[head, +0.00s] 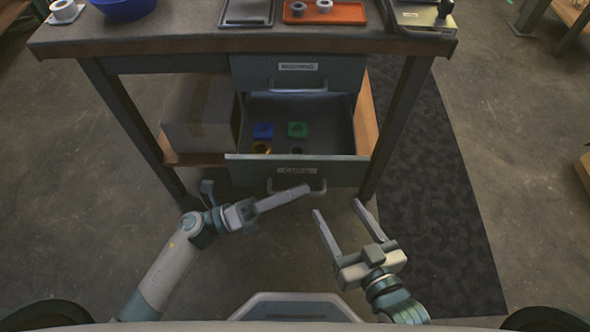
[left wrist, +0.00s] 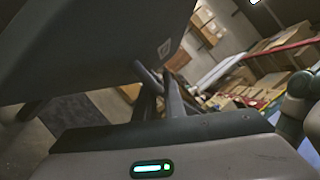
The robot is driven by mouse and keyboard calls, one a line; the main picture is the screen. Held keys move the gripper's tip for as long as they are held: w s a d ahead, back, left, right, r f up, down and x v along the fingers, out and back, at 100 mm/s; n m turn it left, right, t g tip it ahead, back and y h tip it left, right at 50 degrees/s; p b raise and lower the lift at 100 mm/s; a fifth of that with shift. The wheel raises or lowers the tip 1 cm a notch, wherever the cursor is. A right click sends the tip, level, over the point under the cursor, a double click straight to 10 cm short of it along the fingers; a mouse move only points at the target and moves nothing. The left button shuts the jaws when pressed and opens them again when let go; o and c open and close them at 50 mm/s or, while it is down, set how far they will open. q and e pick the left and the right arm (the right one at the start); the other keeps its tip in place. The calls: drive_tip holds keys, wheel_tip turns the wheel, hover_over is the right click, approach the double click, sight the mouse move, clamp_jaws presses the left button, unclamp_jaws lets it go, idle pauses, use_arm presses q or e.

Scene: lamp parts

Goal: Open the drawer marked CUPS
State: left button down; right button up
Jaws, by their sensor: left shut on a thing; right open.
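The lower drawer (head: 297,171) of the bench stands pulled out, its inside showing from above. Its front has a pale label, too blurred to read surely as CUPS, and a bar handle (head: 272,187). My left gripper (head: 303,189) is at this handle, shut on it. The left wrist view shows its fingers (left wrist: 168,92) at the handle, under the dark drawer front (left wrist: 95,50). My right gripper (head: 337,208) is open and empty, in front of the drawer.
A closed upper drawer (head: 297,73) sits above the open one. A cardboard box (head: 199,113) stands on the shelf to the left. On the benchtop (head: 190,36) are a blue bowl (head: 124,8), a grey tray (head: 247,12) and an orange tray (head: 342,13). Bench legs flank the drawers.

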use_arm(q)
drive_tip(key=shift+s, duration=0.7)
use_arm(e)
drive_tip(key=shift+s+d+f, duration=0.1)
drive_tip(key=shift+f, duration=0.35)
use_arm(q)
drive_tip(key=c, duration=2.1)
unclamp_jaws()
drive_tip(key=shift+a, duration=0.15)
drive_tip(key=b+v, duration=0.1)
drive_tip(key=v, duration=1.6)
drive_tip(key=shift+a, duration=0.1)
use_arm(e)
drive_tip(key=r, duration=0.1)
drive_tip(key=r+t, duration=0.1)
drive_tip(key=r, duration=0.1)
drive_tip(key=a+r+t, duration=0.1)
drive_tip(key=shift+w+r+y, duration=0.2)
drive_tip(key=shift+w+y, duration=0.05)
drive_tip(key=shift+y, duration=0.05)
drive_tip(key=shift+f, duration=0.15)
use_arm(q)
drive_tip(key=shift+s+f, duration=0.1)
use_arm(e)
drive_tip(key=shift+s, duration=0.1)
